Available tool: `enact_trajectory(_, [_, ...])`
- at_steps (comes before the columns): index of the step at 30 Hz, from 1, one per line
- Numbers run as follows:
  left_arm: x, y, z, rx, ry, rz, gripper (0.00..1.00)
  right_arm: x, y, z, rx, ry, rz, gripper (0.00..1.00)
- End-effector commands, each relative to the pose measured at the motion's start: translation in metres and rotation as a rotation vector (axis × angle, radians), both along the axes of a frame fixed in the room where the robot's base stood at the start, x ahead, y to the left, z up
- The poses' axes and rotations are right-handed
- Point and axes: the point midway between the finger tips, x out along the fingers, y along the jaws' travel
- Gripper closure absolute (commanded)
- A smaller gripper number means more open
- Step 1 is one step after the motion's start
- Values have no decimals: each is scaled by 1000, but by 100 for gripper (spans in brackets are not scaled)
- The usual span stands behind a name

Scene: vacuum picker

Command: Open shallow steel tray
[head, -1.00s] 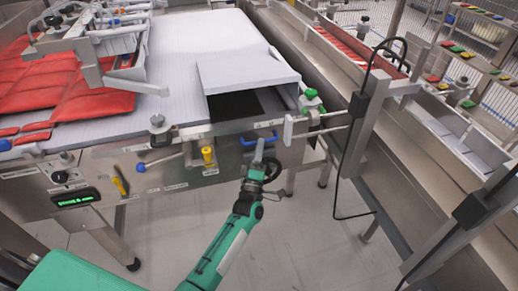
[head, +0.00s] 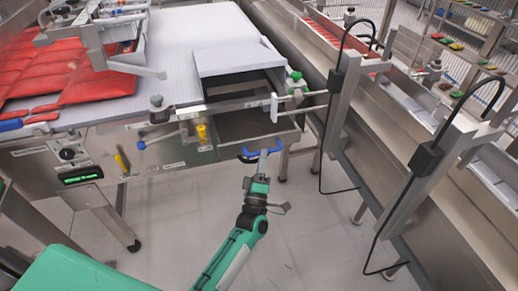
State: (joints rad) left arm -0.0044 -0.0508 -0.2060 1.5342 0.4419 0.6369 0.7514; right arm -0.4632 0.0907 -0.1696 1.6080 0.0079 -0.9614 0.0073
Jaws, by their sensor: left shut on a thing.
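The shallow steel tray (head: 242,126) is a drawer at the right end of the machine's front, under a light grey hood (head: 238,58). It stands pulled partly out, and its dark flat inside shows. A blue bar handle (head: 247,158) is on its front. My left gripper (head: 264,156) is shut on this handle, with its arm reaching up from the lower middle. The fingers hide part of the handle. My right gripper is not in view.
A yellow knob (head: 202,133) and a blue-tipped lever (head: 160,140) sit left of the tray. A post with a green knob (head: 295,80) stands right of the tray. A long steel conveyor (head: 400,140) runs along the right. The floor (head: 200,215) in front is clear.

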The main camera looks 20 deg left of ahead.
Motion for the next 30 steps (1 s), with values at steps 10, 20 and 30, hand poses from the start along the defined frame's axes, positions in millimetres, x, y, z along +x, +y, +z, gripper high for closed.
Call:
enact_trajectory(10, [-76,-51,2,0,-1,0,100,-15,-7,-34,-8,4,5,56])
enact_trajectory(20, [-110,-74,2,1,-4,1,100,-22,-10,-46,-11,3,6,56])
enact_trajectory(30, [-113,-76,2,1,-5,1,100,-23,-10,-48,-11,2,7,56])
